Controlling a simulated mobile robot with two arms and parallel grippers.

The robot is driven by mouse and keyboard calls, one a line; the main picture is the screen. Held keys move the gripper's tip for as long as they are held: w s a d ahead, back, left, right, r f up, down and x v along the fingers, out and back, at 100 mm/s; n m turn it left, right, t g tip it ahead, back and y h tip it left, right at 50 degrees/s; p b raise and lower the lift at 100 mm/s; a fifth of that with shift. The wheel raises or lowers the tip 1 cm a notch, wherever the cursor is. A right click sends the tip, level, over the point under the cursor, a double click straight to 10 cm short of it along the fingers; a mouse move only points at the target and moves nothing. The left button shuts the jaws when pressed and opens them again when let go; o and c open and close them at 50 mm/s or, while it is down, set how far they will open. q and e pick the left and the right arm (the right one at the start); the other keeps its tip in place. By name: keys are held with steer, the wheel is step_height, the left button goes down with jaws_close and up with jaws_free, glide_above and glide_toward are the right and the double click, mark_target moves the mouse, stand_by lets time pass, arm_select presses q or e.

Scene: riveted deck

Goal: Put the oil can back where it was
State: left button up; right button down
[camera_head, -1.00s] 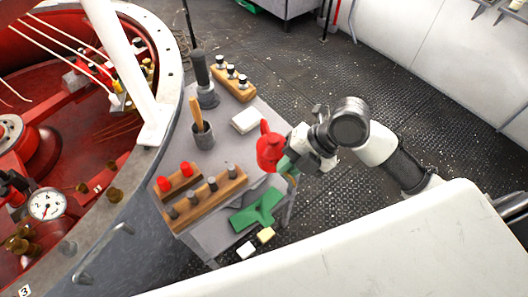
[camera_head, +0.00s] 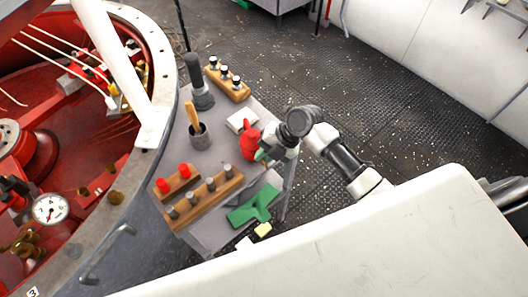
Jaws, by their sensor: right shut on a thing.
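The red oil can (camera_head: 249,142) is at the right side of the small grey table (camera_head: 217,154), beside the white block. My right gripper (camera_head: 266,152) is shut on the oil can from its right side. The fingers are small and partly hidden by the wrist and the can. I cannot tell whether the can's base touches the tabletop. My left gripper is not in view.
A large red-lined metal ring (camera_head: 163,100) stands at the left.

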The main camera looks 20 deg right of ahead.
steer(key=shift+f, duration=0.15)
steer(key=c, duration=1.2)
jaws_free()
steer(key=shift+d+r, duration=0.2)
steer(key=shift+r, duration=0.15)
steer(key=b+v, duration=0.2)
steer(key=v, duration=0.9)
steer(key=shift+d+r, duration=0.1)
steer(key=shift+r, duration=0.1)
